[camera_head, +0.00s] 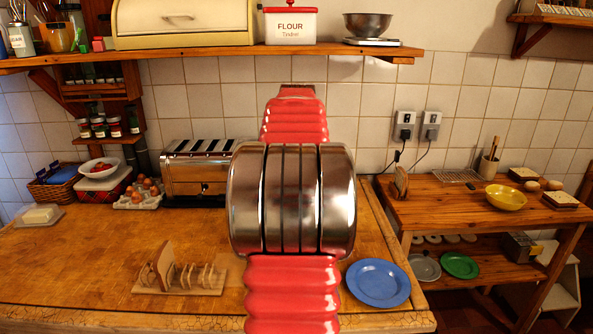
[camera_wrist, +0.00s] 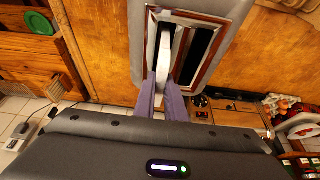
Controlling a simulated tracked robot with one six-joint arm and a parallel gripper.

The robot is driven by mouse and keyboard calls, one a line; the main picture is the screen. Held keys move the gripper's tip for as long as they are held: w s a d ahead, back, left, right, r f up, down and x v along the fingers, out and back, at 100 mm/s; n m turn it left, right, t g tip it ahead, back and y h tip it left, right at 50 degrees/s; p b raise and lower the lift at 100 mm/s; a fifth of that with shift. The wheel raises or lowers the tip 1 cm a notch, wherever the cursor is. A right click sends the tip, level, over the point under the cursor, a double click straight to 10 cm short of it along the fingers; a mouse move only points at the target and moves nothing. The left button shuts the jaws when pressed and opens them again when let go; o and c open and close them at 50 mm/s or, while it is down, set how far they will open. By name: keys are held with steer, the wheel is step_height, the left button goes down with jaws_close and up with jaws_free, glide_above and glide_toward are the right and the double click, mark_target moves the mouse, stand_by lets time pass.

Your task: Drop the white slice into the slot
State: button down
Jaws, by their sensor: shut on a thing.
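The white slice (camera_wrist: 164,50) shows edge-on in the wrist view, between the fingers of my gripper (camera_wrist: 168,92), which is shut on it. It lines up with the left one of two dark slots in the top of the toaster (camera_wrist: 205,12). I cannot tell whether its lower edge is inside the slot or just above it. The right slot (camera_wrist: 198,55) looks empty. In the head view the chrome toaster (camera_head: 190,180) stands at the back of the wooden counter, left of my arm. My gripper and the slice are hidden there.
A wooden rack (camera_head: 180,290) with slices and a blue plate (camera_head: 378,282) are on the counter's front part. An egg carton (camera_head: 140,196) stands just left of the toaster. A shelf (camera_head: 210,57) runs above. The left-front counter is clear.

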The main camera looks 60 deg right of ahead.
steer(key=shift+f, duration=0.75)
steer(key=c, duration=1.7)
jaws_free()
steer(key=shift+c, duration=0.2)
steer(key=shift+r, duration=0.1)
steer(key=v, duration=1.3)
steer(key=shift+a+r, duration=0.2)
steer(key=shift+r, duration=0.05)
